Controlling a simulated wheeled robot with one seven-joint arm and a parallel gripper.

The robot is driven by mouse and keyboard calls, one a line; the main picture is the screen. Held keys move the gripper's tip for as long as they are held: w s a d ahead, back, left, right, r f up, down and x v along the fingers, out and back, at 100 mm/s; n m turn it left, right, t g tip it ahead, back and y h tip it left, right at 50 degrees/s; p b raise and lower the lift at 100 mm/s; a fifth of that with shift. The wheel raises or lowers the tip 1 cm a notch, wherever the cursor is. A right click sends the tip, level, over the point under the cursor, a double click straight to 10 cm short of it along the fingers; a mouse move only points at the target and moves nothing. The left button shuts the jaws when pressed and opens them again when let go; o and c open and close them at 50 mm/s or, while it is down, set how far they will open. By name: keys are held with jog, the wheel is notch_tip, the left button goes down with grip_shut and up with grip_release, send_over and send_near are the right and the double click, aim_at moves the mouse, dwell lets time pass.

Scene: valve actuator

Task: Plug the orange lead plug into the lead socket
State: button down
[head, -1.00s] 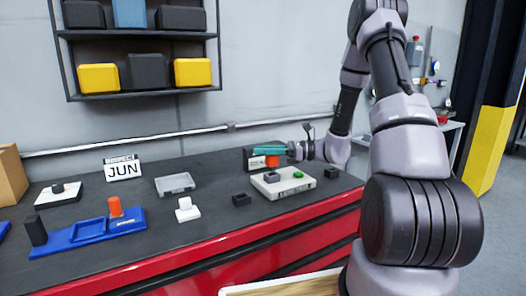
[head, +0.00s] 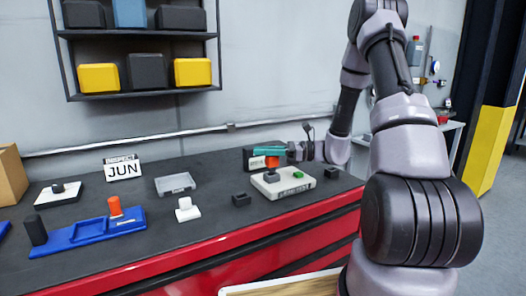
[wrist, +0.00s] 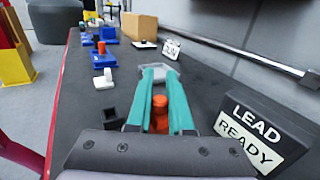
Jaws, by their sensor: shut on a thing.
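The orange lead plug (head: 272,162) is between the teal fingers of my gripper (head: 266,151); the plug also shows in the wrist view (wrist: 160,116), between the fingertips (wrist: 162,102). My gripper is shut on it. The plug is upright, directly over the dark lead socket (head: 272,177) on a pale box (head: 290,187) with a green button (head: 297,174). The plug's lower end meets or nearly meets the socket; I cannot tell how deep it sits. In the wrist view the socket is hidden behind my gripper.
A dark "LEAD READY" sign (wrist: 257,135) stands close beside my gripper. Small dark blocks (head: 241,199) (head: 331,172) flank the pale box. A blue tray (head: 88,234) with another orange piece (head: 115,206), a white piece (head: 187,210) and a clear tray (head: 175,184) are to the left.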

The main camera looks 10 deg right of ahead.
jog(key=shift+f, duration=1.3)
jog(key=c, duration=0.7)
grip_release()
jog(key=shift+c, duration=0.2)
jog(key=shift+d, duration=0.1)
jog(key=v, duration=1)
jog(key=shift+s+d, duration=0.1)
jog(key=shift+d, duration=0.2)
